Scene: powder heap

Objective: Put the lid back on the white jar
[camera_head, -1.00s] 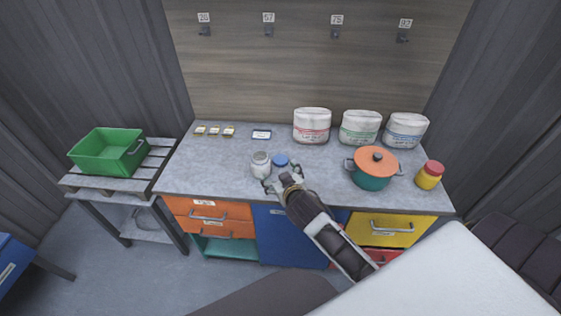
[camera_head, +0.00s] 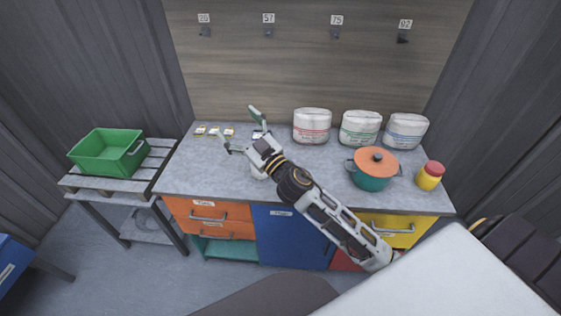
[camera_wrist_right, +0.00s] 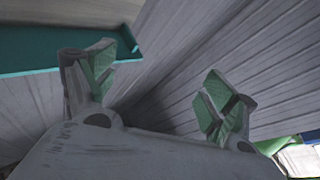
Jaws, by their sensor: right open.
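The white jar (camera_head: 257,173) stands on the grey worktop (camera_head: 215,180), and only a small pale part of it shows behind my right arm. The blue lid is hidden in the head view now. My right gripper (camera_head: 238,128) is raised in front of the back part of the worktop, with its fingers spread wide and nothing between them. In the right wrist view the gripper (camera_wrist_right: 158,78) also shows open and empty, and neither jar nor lid can be made out there. My left gripper is not in view.
A teal pot with an orange lid (camera_head: 376,160) and a yellow jar with a red lid (camera_head: 429,176) stand at the right. White bags (camera_head: 312,127) line the back. A green crate (camera_head: 103,158) sits on the side rack. The worktop's left front is clear.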

